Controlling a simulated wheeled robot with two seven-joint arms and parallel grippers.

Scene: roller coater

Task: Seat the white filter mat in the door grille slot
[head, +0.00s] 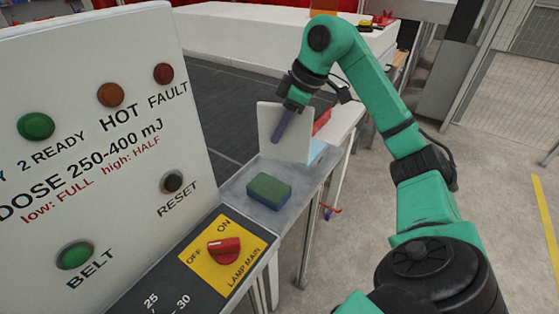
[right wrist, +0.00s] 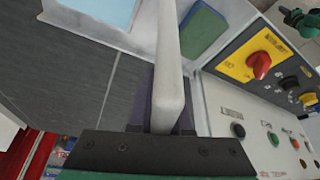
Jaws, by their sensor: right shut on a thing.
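The white filter mat (head: 270,122) is a thin pale panel. My right gripper (head: 281,134) is shut on it and holds it upright above the grey ledge beside the dark belt. In the right wrist view the mat (right wrist: 169,60) shows edge-on between the fingers, with a purple finger beside it. I cannot make out the door grille slot in either view. My left gripper does not show in the head view.
A green-and-blue block (head: 269,191) lies on the grey ledge (head: 238,186). A light blue item (head: 318,152) and a red item (head: 321,120) are partly hidden behind the mat. The control panel (head: 100,150) with a red lamp knob (head: 224,250) stands in front. Open floor lies right.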

